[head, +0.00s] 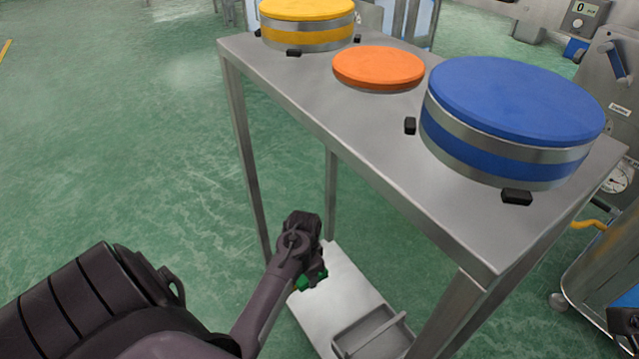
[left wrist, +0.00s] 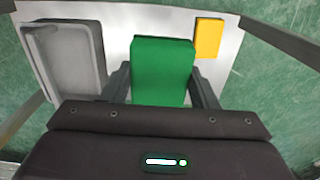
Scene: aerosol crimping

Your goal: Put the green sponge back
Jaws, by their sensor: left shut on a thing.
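The green sponge (left wrist: 162,72) is a flat green block between the fingers of my left gripper (left wrist: 161,92), which is shut on it. In the head view my left gripper (head: 312,274) is low beside the metal table, over its lower shelf (head: 347,276). Only small green bits of the sponge (head: 304,284) show there, the rest hidden by the gripper. A grey tray (head: 372,338) lies on the shelf; the left wrist view shows it to the left of the sponge. A yellow sponge-like block (left wrist: 208,38) lies on the shelf to the right of the green sponge. Whether the green sponge touches the shelf I cannot tell.
The table top (head: 300,75) carries a yellow-lidded round container (head: 307,25), an orange disc (head: 378,68) and a large blue-lidded drum (head: 512,125). Table legs (head: 245,150) stand around the shelf. A machine with a gauge (head: 616,180) stands at right. The green floor at left is clear.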

